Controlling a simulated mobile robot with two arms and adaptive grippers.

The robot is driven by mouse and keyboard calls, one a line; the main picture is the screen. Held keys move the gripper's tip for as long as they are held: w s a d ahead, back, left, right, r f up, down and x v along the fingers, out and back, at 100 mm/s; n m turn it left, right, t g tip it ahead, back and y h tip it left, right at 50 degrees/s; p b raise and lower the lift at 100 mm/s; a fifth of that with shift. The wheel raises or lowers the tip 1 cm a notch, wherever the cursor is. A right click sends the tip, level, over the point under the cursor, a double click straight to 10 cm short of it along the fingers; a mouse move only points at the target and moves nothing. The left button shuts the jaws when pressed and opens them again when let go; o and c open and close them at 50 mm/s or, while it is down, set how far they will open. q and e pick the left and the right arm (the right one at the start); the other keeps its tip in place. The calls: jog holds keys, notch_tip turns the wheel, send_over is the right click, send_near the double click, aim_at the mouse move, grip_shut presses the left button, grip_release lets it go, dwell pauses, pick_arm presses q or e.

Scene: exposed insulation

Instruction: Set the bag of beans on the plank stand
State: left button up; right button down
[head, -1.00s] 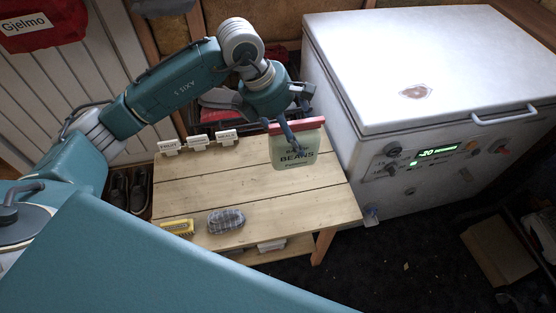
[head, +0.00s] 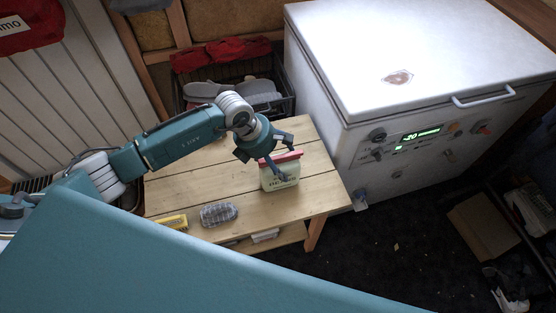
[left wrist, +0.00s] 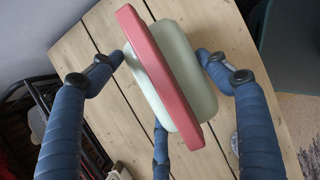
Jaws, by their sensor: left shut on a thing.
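The bag of beans (head: 281,178) is pale green with a red strip along its top and dark lettering. My left gripper (head: 277,160) is shut on it, with its fingers around the upper part. In the left wrist view the bag (left wrist: 183,62) and its red strip (left wrist: 158,76) are seen from above between the blue fingers (left wrist: 160,75). The plank stand (head: 235,182) is a low wooden table of pale planks. The bag is upright over its right part. I cannot tell whether its base touches the planks. My right gripper is out of view.
A grey ribbed brush-like object (head: 219,214) and a yellow item (head: 172,222) lie at the stand's front edge. A white chest freezer (head: 400,75) stands close on the right. A dark crate with slippers (head: 235,92) is behind. The planks around the bag are clear.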

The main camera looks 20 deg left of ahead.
pick_arm(q)
jog(key=shift+f, duration=0.15)
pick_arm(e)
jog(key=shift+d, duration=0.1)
pick_arm(q)
jog(key=shift+f, duration=0.15)
jog(key=o, duration=1.7)
jog(key=shift+c, duration=0.2)
jog(key=shift+o, duration=0.7)
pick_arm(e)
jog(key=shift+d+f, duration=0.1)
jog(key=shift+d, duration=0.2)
